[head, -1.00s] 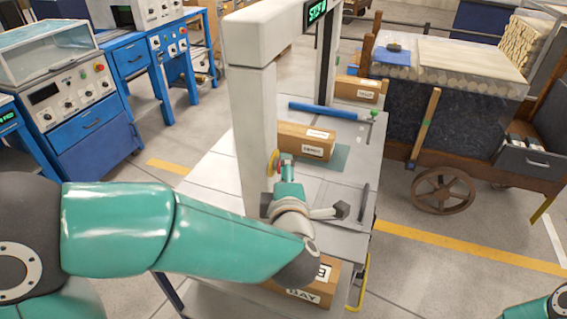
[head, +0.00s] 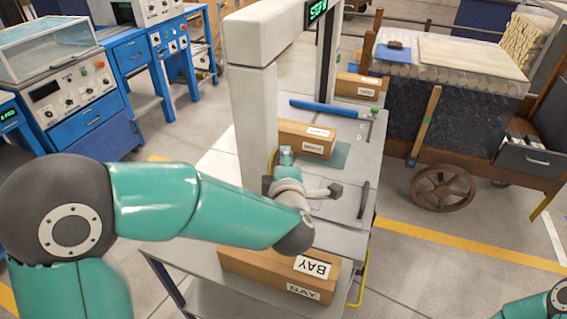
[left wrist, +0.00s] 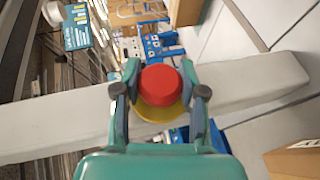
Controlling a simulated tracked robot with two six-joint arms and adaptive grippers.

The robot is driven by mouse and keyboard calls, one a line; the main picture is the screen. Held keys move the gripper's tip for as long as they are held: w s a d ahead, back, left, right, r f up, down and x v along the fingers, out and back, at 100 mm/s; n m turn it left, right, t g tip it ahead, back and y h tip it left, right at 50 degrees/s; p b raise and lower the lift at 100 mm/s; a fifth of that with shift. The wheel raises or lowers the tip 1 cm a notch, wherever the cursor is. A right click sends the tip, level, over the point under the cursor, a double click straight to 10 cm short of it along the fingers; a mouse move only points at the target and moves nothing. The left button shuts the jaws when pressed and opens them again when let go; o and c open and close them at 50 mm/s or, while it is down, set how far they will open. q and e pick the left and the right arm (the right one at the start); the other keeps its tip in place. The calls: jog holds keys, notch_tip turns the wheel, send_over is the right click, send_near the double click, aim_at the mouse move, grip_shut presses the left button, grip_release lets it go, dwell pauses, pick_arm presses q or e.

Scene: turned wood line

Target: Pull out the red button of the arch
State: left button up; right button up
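The arch is a pale grey frame (head: 253,110) over the table, with a green-lit display (head: 317,12) at its top. In the left wrist view the red button (left wrist: 160,86) sits on a yellow base (left wrist: 158,113) on the arch. The fingers of my left gripper (left wrist: 160,75) stand on either side of the button, very close to its sides; I cannot tell whether they press on it. In the head view the left gripper (head: 285,155) is against the arch's near post and hides the red button. My right gripper is out of view.
A grey table (head: 340,215) passes under the arch. A blue bar (head: 325,107) lies beyond the arch. A wooden cart (head: 455,120) stands right; blue machines (head: 75,115) stand left.

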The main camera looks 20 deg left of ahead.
pick_arm(q)
grip_shut()
jog(key=shift+d+f+b, duration=0.2)
jog(key=shift+d+b, duration=0.35)
jog(key=shift+d, duration=0.4)
jog(key=o, duration=0.9)
grip_release()
jog(key=shift+d, duration=0.1)
jog(key=shift+r, duration=0.1)
jog(key=shift+s, duration=0.15)
jog(key=v, duration=1.1)
jog(key=shift+s+d, duration=0.1)
jog(key=shift+s, duration=0.25)
